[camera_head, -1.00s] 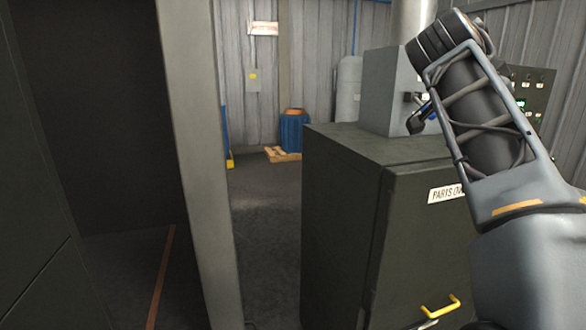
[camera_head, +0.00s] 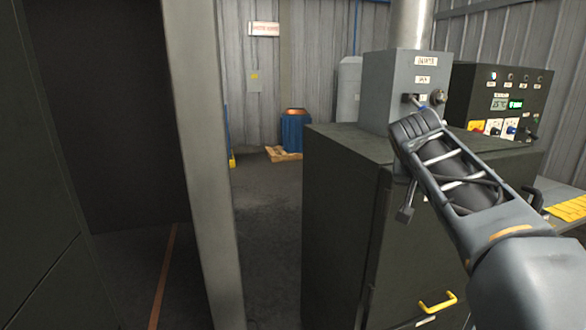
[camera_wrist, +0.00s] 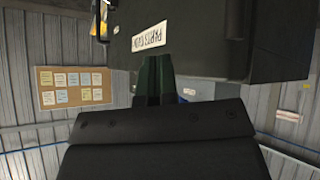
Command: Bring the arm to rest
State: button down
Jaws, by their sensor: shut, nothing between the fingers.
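My arm reaches in from the right in the head view, bent in front of the dark cabinet (camera_head: 335,220). My gripper (camera_head: 404,214) shows small below the dark wrist end, pointing down before the cabinet front. In the wrist view my gripper's dark greenish fingers (camera_wrist: 154,60) are together with nothing between them. They overlap the cabinet (camera_wrist: 220,40) in that view, just below its white "PARTS" label (camera_wrist: 150,37), which appears upside down. I cannot tell how far the fingertips are from the cabinet.
The cabinet has a yellow handle (camera_head: 438,303) and carries a grey box (camera_head: 405,75) with a knob. A control panel (camera_head: 500,100) stands behind, right. A grey post (camera_head: 200,170) is at left. Floor (camera_head: 265,220) between post and cabinet is clear. A blue drum (camera_head: 294,133) stands farther back.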

jog(key=s+a+f+n+g+y+p, duration=0.1)
jog(key=s+a+f+n+y+p, duration=0.1)
jog(key=s+a+f, duration=0.3)
jog(key=s+a+f+n+g+y+p, duration=0.2)
jog(key=s+a+f+n+y, duration=0.2)
jog(key=s+f, duration=0.9)
notch_tip(320, 180, down, 4)
jog(key=shift+s+a+r, duration=0.1)
jog(key=shift+s+a, duration=0.1)
jog(key=shift+a, duration=0.85)
